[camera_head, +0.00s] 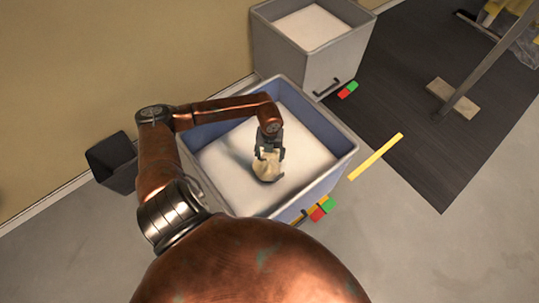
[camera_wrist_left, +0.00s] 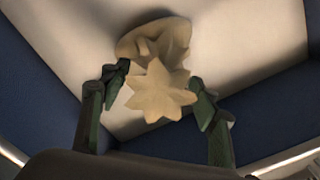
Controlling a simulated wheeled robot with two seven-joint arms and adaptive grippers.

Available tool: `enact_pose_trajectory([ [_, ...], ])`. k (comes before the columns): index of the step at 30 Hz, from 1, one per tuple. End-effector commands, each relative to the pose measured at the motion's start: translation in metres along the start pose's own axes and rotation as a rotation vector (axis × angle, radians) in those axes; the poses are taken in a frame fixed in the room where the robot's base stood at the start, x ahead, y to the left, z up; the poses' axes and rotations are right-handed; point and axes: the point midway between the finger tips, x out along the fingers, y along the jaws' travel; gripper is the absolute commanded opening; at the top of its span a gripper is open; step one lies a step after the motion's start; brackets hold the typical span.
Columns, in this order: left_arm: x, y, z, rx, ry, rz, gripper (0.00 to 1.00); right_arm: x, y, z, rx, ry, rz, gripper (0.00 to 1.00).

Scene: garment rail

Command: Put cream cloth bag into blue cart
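The cream cloth bag (camera_head: 267,167) is inside the blue cart (camera_head: 327,183), over its pale bottom, and looks to rest there. In the left wrist view the bag (camera_wrist_left: 155,42) shows its gathered, star-shaped top toward the camera. My left gripper (camera_head: 269,147) reaches down into the cart, directly above the bag. In the left wrist view its fingers (camera_wrist_left: 160,92) stand apart on both sides of the bag's top, and it looks open. The bag's neck is hidden under its frilled top. My right gripper is not in view.
A grey cart (camera_head: 312,57) with a pale inside stands behind the blue one. A dark bin (camera_head: 112,162) is at the left by the wall. A dark mat (camera_head: 430,110) with a rail post on a wooden foot (camera_head: 453,99) lies at the right. A yellow strip (camera_head: 376,156) marks the floor.

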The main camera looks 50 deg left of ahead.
Motion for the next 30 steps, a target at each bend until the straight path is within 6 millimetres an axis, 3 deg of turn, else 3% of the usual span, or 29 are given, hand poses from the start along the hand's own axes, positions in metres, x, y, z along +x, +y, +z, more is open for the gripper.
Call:
enact_pose_trajectory([
  [10, -0.01, 0.0, 0.001, 0.001, -0.003, -0.001, 0.56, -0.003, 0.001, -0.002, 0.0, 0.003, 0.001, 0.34],
  [24, -0.101, 0.0, 0.001, 0.001, -0.004, 0.0, 0.56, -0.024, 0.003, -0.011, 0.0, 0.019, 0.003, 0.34],
  [30, -0.12, 0.0, 0.0, 0.0, -0.001, -0.001, 0.56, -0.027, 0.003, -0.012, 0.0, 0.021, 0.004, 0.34],
])
